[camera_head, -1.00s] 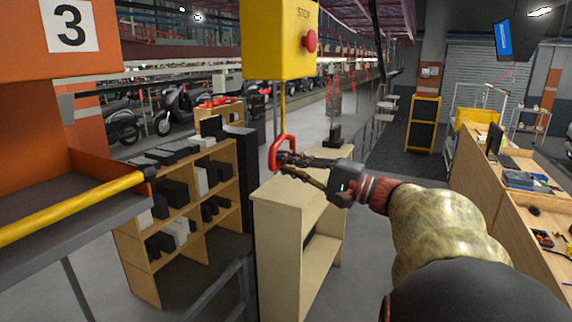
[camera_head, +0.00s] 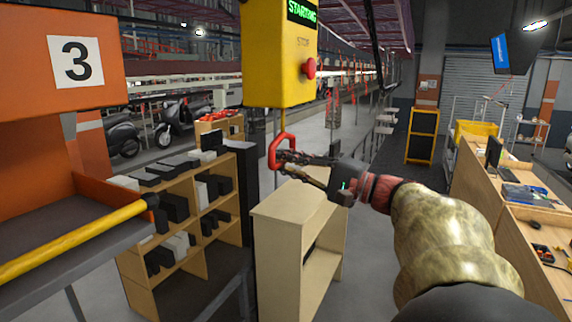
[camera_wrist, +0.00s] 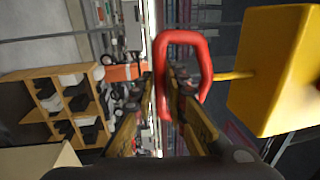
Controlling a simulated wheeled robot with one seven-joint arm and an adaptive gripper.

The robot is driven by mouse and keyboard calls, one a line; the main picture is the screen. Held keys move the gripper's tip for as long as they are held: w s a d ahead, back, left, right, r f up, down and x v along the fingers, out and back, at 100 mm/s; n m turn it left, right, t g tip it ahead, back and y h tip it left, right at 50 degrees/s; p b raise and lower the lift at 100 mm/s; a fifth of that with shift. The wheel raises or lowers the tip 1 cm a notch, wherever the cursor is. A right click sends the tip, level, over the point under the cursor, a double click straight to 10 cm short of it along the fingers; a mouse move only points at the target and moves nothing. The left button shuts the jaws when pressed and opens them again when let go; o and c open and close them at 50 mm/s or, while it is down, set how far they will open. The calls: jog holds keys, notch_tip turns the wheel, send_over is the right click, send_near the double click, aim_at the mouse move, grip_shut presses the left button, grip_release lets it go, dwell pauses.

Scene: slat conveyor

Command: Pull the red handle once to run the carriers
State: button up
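The red handle (camera_head: 281,139) is a closed loop hanging on a short yellow cord below the yellow control box (camera_head: 280,60). The box has a red stop button and a green display reading "STARTING". My gripper (camera_head: 285,158) is at the handle's lower part. In the wrist view the red handle (camera_wrist: 203,62) stands in front of the yellow box (camera_wrist: 272,75). There, my gripper (camera_wrist: 163,85) has one finger on each side of the handle's near bar and appears closed on it. The exact finger contact is partly hidden.
A pale wooden cabinet (camera_head: 285,235) stands just below the handle. A shelf of boxes (camera_head: 180,205) and an orange station with a yellow rail (camera_head: 75,242) are at left. A workbench (camera_head: 515,210) is at right. Scooters stand behind.

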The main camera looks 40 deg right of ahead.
jog(key=o, duration=0.4)
jog(key=shift+c, duration=0.2)
jog(key=b+v, duration=0.3)
jog(key=v, duration=0.6)
